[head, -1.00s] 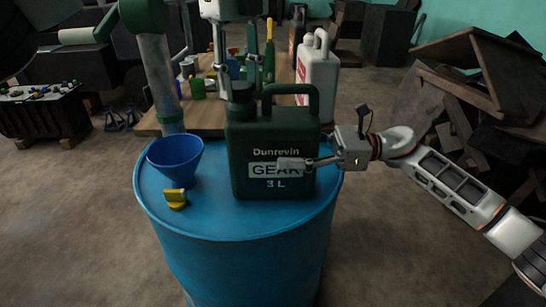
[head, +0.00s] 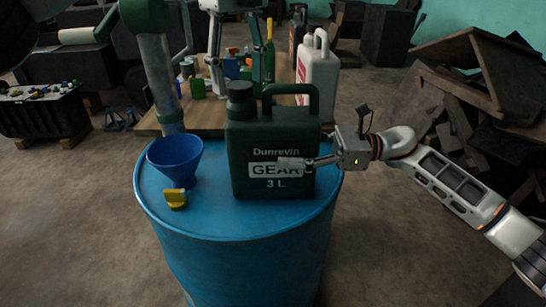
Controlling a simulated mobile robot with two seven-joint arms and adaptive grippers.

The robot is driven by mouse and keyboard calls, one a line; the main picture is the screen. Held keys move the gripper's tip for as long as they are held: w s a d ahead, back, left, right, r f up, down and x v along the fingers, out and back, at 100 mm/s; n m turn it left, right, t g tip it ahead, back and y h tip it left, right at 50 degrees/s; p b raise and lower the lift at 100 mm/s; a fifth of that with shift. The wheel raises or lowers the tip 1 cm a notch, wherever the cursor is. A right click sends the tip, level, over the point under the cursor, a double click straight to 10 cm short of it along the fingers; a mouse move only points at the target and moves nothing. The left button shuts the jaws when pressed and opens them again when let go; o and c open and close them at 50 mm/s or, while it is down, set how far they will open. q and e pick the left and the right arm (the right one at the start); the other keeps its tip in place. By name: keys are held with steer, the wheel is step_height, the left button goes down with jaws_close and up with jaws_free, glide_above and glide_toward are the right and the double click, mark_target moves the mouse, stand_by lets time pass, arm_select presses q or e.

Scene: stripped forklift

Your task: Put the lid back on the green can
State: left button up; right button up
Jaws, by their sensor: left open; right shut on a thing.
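The dark green can (head: 272,145), marked "Dunrevin GEAR 3 L", stands upright on the blue drum. A dark lid (head: 240,92) sits on its neck at the upper left and looks level; whether it is screwed tight I cannot tell. My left gripper (head: 239,68) is open and empty above the lid, its fingers spread and apart from it. My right gripper (head: 308,161) is shut on the can from the right, with one finger across the front label. Its other finger is hidden behind the can.
A blue funnel (head: 175,157) and a small yellow part (head: 176,198) stand on the blue drum (head: 235,260) left of the can. Behind is a wooden bench (head: 205,118) with bottles and a white jug (head: 318,75). Scrap wood (head: 480,75) is piled at right.

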arm_select(q)
steer(key=shift+r, duration=3.15)
arm_select(e)
steer(key=o, duration=2.3)
steer(key=d, duration=1.2)
steer(key=shift+w, duration=0.15)
steer(key=shift+f, duration=0.1)
